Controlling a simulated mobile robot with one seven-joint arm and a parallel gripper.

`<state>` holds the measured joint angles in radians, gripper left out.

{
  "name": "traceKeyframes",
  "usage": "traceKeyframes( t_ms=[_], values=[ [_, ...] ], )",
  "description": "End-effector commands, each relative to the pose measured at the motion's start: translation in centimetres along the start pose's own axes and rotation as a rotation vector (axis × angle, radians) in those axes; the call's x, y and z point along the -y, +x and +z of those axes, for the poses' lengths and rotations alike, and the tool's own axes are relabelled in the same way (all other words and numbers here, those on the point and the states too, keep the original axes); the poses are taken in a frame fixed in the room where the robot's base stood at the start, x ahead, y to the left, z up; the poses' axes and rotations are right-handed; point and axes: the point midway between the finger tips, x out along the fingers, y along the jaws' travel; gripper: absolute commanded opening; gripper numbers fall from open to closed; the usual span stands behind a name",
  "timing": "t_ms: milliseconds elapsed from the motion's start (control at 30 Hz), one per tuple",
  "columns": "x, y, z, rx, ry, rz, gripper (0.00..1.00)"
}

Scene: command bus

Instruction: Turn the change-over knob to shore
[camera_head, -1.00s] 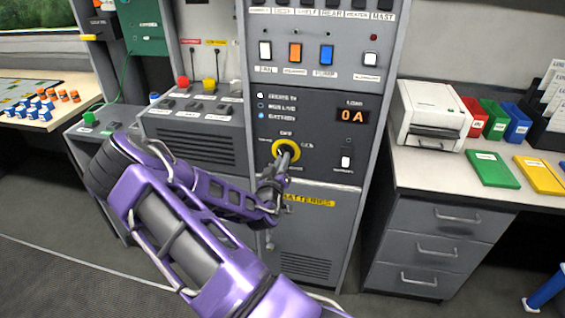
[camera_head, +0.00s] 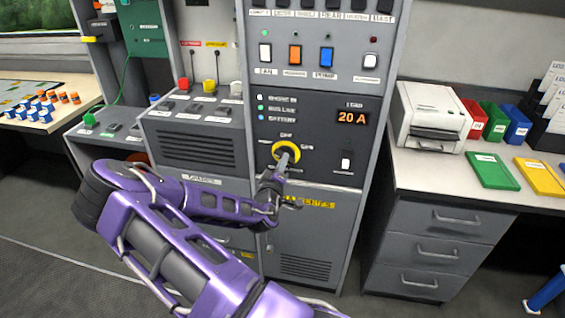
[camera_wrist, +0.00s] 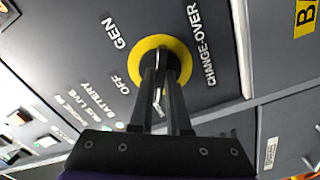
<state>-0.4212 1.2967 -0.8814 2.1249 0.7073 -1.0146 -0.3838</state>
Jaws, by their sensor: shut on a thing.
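The change-over knob has a round yellow ring (camera_head: 294,148) on the dark panel of the middle cabinet. My gripper (camera_head: 283,160) is at the knob, its fingers shut on the grip in the middle. In the wrist view the yellow ring (camera_wrist: 181,56) surrounds both fingertips (camera_wrist: 163,72), with a thin pale part between them. The labels OFF, GEN and CHANGE-OVER (camera_wrist: 203,47) are readable around the ring there. The fingers cover part of the dial, and I cannot read a shore label or tell which mark the knob points at.
The load display (camera_head: 353,117) reads 20 A. Status lamps (camera_head: 261,108) beside the labels are lit, the bus live lamp green. A small white switch (camera_head: 346,160) is right of the knob. A counter with a printer (camera_head: 432,112) stands to the right.

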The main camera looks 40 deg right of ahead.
Motion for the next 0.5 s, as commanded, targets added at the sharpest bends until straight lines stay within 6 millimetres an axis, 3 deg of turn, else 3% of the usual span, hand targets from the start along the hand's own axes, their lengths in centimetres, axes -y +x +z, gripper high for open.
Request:
traceKeyframes(
  t_ms=[367, 400, 500],
  values=[
    [0.06, -0.04, 0.07, 0.001, -0.007, -0.002, 0.0],
    [0.06, -0.04, 0.07, 0.001, -0.007, -0.002, 0.2],
    [0.05, -0.03, 0.06, 0.001, -0.006, -0.001, 0.38]
  ],
)
